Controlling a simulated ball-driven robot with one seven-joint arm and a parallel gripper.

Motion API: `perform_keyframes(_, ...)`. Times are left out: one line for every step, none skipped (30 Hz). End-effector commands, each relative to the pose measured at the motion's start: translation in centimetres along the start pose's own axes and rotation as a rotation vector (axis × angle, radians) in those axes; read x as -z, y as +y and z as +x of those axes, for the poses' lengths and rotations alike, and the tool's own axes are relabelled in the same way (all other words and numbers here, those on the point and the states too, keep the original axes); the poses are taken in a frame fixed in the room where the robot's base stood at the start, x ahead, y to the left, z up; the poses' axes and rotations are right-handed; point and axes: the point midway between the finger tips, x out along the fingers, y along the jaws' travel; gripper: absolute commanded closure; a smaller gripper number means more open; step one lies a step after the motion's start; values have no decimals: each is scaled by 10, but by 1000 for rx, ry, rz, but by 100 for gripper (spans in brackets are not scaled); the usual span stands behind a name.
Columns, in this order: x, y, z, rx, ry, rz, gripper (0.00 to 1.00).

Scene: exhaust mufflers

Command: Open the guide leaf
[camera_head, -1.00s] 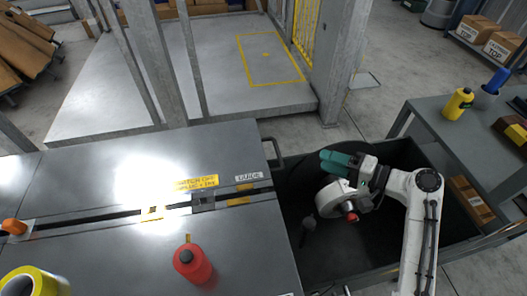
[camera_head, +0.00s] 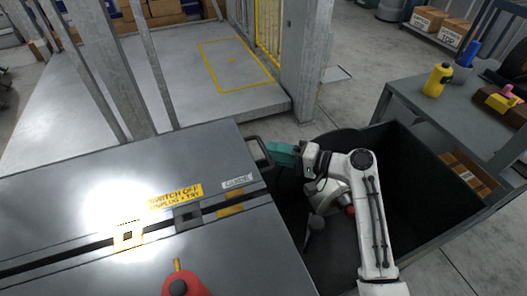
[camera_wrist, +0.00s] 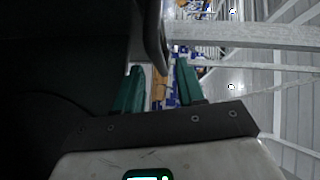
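My gripper (camera_head: 271,151), with teal fingers, is at the handle's right side. In the wrist view my gripper (camera_wrist: 158,76) has its two fingers apart, with a gap between them. A dark curved bar (camera_wrist: 153,38), likely the handle, reaches down towards that gap. I cannot tell whether the fingers touch it.
A dark open bin (camera_head: 415,195) lies under my arm. A side table (camera_head: 400,95) with a yellow bottle (camera_head: 438,80) is at the right. A metal post (camera_head: 303,60) stands behind.

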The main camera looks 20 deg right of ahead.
Motion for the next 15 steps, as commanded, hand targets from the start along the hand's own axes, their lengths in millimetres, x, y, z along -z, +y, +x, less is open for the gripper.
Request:
perform_keyframes(0,0,10,1,-3,-1,61)
perform_keyframes(0,1,14,1,-2,0,61)
perform_keyframes(-1,1,20,1,-2,0,61)
perform_keyframes(0,0,24,1,-3,0,61)
perform_keyframes(0,0,28,1,-2,-1,61)
perform_keyframes(0,0,32,1,-2,-1,61)
perform_keyframes(0,0,34,0,-1,-1,61)
perform_keyframes(0,0,36,0,-1,0,61)
perform_keyframes(0,0,38,0,0,0,61)
perform_keyframes(0,0,40,0,1,0,61)
perform_keyframes(0,0,41,0,1,0,61)
perform_keyframes(0,0,42,0,1,0,61)
perform_keyframes(0,0,42,0,1,-1,61)
perform_keyframes(0,0,42,0,1,-1,61)
perform_keyframes(0,0,42,0,1,0,61)
